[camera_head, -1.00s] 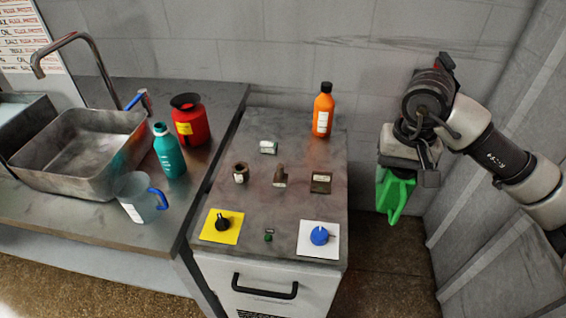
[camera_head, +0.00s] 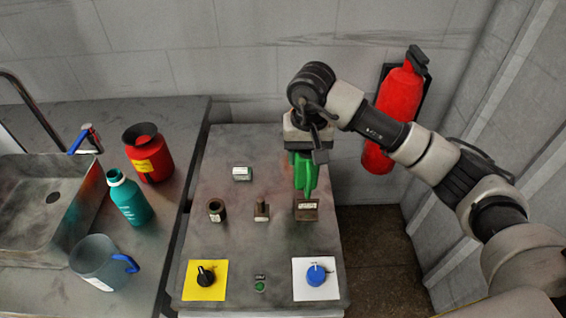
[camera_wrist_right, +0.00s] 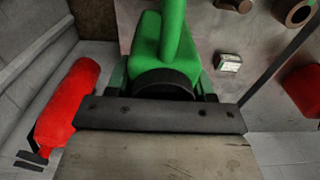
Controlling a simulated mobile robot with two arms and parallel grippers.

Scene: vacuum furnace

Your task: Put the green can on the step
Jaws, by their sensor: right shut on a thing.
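The green can (camera_head: 306,174) hangs below my right gripper (camera_head: 306,150) over the back right of the grey cabinet top (camera_head: 225,245). The gripper is shut on it. In the right wrist view the can (camera_wrist_right: 165,45) fills the top middle, its dark cap by the gripper (camera_wrist_right: 165,90). In the head view the can's lower end is just behind a small brown block (camera_head: 306,210); I cannot tell whether it touches the surface. I cannot make out a separate step. My left gripper is out of view.
Small fittings and a labelled block (camera_head: 242,174) stand on the cabinet top, with yellow (camera_head: 190,280) and white (camera_head: 333,285) knob plates in front. A red extinguisher (camera_head: 398,98) hangs behind my arm. Left counter: red container (camera_head: 150,160), teal bottle (camera_head: 129,200), jug (camera_head: 95,265).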

